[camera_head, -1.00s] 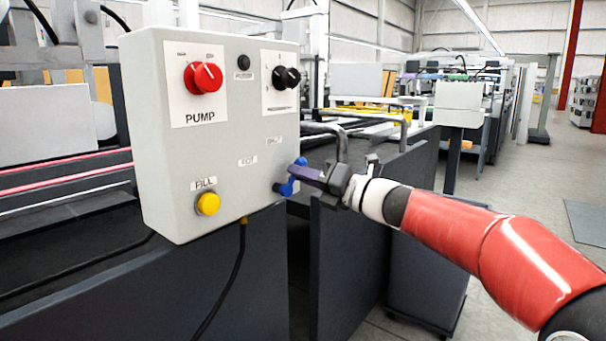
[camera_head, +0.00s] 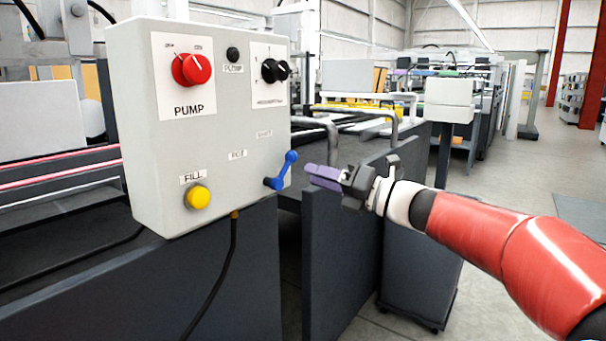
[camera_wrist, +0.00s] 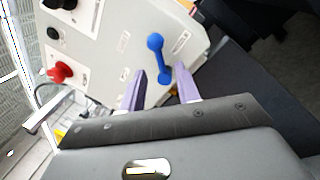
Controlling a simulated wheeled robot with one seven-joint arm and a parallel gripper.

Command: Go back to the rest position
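My gripper (camera_head: 322,177) is to the right of the grey control box (camera_head: 150,130), clear of it. Its purple fingers show apart with nothing between them in the wrist view (camera_wrist: 158,82). The blue lever (camera_head: 283,171) on the box's lower right is free of the fingers, its handle pointing up and to the right. In the wrist view the lever (camera_wrist: 157,55) lies beyond the fingertips. My red arm reaches in from the right.
The box carries a red PUMP knob (camera_head: 193,69), black knobs (camera_head: 274,71) and a yellow FILL button (camera_head: 198,196). Dark machine panels (camera_head: 345,230) and bent grey bars (camera_head: 330,130) stand close by my gripper. Open floor (camera_head: 510,175) lies at the right.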

